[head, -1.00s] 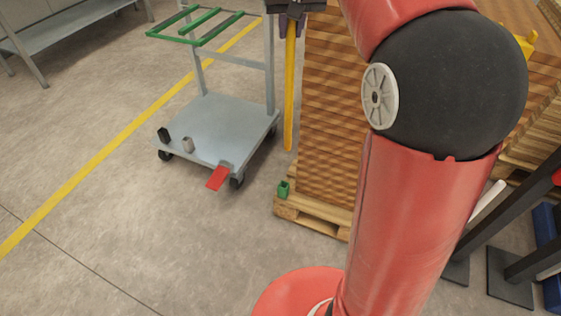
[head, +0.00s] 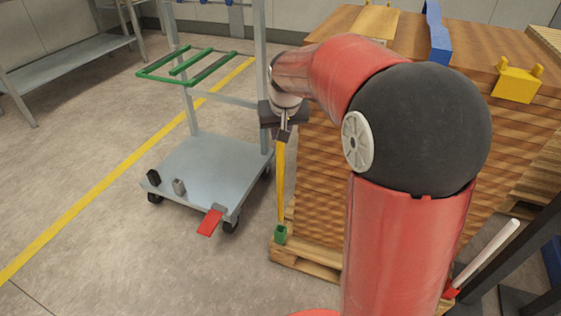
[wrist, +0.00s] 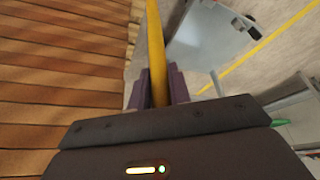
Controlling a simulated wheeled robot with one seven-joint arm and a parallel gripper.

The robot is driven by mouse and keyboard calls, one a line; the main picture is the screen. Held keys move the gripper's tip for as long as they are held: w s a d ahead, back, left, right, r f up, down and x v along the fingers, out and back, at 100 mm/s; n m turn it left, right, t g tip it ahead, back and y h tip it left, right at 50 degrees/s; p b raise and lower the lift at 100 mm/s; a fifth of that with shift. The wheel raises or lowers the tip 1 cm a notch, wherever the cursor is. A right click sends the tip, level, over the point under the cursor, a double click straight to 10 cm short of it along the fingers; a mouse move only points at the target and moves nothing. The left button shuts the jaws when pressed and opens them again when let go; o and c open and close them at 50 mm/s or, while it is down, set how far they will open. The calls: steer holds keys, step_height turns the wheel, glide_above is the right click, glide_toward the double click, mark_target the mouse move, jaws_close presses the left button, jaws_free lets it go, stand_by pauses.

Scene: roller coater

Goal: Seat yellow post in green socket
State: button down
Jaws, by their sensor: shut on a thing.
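My gripper (head: 283,134) is shut on the upper end of the long yellow post (head: 281,180), which hangs nearly upright below it. In the wrist view the post (wrist: 156,50) runs between the two dark fingers (wrist: 155,90). The green socket (head: 281,236) is a small block at the near left corner of the wooden pallet. The post's lower end meets the top of the socket in the head view. I cannot tell whether it is inside, resting on it or just above. The wrist view does not show the socket.
A tall stack of wooden boards (head: 320,185) stands on the pallet (head: 300,259), close to the post's right. A grey cart (head: 212,172) with a red pedal (head: 210,222) stands to the left. Open floor (head: 130,250) lies in front of the cart.

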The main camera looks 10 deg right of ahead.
mark_target(281, 157)
step_height(281, 157, down, 9)
steer(key=shift+f+b, duration=0.1)
steer(key=shift+b, duration=0.35)
steer(key=shift+f+b, duration=0.55)
steer(key=shift+f, duration=0.1)
steer(key=c, duration=1.3)
jaws_free()
steer(key=shift+r, duration=0.2)
